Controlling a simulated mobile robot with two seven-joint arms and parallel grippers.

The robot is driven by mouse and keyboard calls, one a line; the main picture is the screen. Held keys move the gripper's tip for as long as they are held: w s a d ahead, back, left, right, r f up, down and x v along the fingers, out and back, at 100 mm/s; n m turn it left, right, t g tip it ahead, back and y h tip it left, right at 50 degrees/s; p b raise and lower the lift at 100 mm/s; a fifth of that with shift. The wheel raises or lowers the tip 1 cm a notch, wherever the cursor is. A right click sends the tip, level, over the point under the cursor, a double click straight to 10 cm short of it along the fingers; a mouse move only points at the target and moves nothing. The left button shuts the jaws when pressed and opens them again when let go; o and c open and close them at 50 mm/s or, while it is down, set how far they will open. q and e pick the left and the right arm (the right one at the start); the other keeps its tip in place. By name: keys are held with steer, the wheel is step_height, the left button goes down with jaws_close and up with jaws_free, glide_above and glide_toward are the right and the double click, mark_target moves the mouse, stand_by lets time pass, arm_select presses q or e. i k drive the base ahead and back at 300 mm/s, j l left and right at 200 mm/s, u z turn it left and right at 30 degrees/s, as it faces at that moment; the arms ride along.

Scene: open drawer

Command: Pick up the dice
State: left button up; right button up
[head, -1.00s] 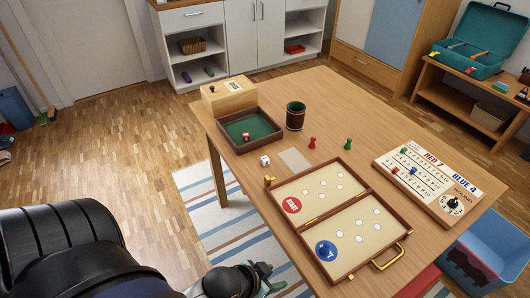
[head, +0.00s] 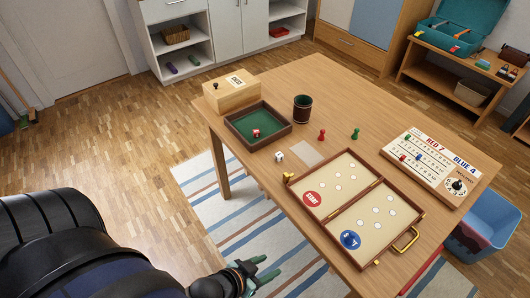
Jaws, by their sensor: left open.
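A red-and-white die (head: 256,133) lies in the green-lined dice tray (head: 240,144) at the left of the table. A white die (head: 279,156) with dark pips lies on the bare table just in front of the tray. My left gripper (head: 264,272) is low at the bottom middle, beside the table's near left edge and over the striped rug. It is open and empty, well apart from both dice. My right gripper does not show.
On the wooden table (head: 330,96) are a wooden box (head: 231,95), a dark dice cup (head: 302,108), red (head: 321,135) and green (head: 355,134) pawns, an open game board (head: 331,191) and a score board (head: 436,166). A blue bin (head: 486,226) stands at right.

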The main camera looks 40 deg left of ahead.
mark_target(279, 157)
steer(key=j, duration=0.45)
steer(key=k+j, duration=0.1)
steer(key=j, duration=0.85)
steer(key=i+j+z, duration=0.1)
steer(key=j, duration=0.35)
